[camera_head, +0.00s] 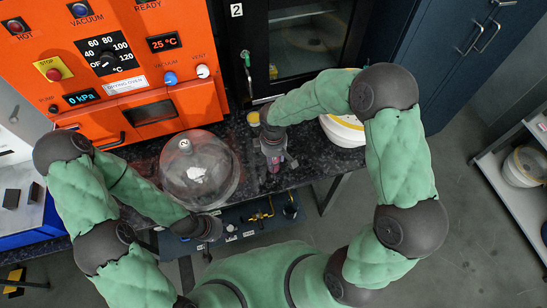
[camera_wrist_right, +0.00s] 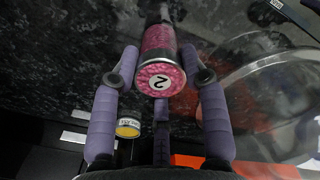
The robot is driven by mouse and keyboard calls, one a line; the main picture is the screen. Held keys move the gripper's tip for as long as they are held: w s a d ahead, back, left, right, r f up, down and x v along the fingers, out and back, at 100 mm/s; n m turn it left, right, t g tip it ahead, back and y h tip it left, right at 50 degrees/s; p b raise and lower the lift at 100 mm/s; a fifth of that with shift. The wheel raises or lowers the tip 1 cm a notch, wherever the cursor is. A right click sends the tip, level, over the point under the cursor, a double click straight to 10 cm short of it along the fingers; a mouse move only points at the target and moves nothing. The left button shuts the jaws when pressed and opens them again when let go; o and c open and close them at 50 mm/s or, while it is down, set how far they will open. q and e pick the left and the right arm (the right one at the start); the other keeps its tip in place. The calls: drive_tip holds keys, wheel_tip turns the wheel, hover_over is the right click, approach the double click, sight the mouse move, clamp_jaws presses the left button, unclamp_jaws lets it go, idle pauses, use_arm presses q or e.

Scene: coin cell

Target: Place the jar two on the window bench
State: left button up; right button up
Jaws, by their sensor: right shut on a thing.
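Jar two is a clear jar of pink material whose round end bears a white "2" label; it shows in the right wrist view (camera_wrist_right: 158,62) between my right gripper's fingers (camera_wrist_right: 158,68). In the head view my right gripper (camera_head: 273,145) is over the dark speckled bench (camera_head: 305,165), shut on the jar (camera_head: 275,163), which is mostly hidden below it. I cannot tell whether the jar touches the bench. My left gripper (camera_head: 205,228) is low, in front of the bench edge; its fingers are not clear. I cannot tell which surface is the window bench.
A glass dome (camera_head: 200,170) stands on the bench left of my right gripper. A small yellow-topped container (camera_head: 253,118) is behind it, and a white round tub (camera_head: 345,130) is to the right. An orange drying oven (camera_head: 130,60) stands behind. A drawer with small items (camera_head: 245,220) is below.

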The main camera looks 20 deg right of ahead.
drive_tip(key=shift+f, duration=0.15)
drive_tip(key=o, duration=1.2)
drive_tip(key=shift+o, duration=0.2)
drive_tip(key=shift+r, duration=0.4)
wheel_tip(320, 180, up, 12)
drive_tip(key=p, duration=0.3)
drive_tip(key=shift+f, duration=0.2)
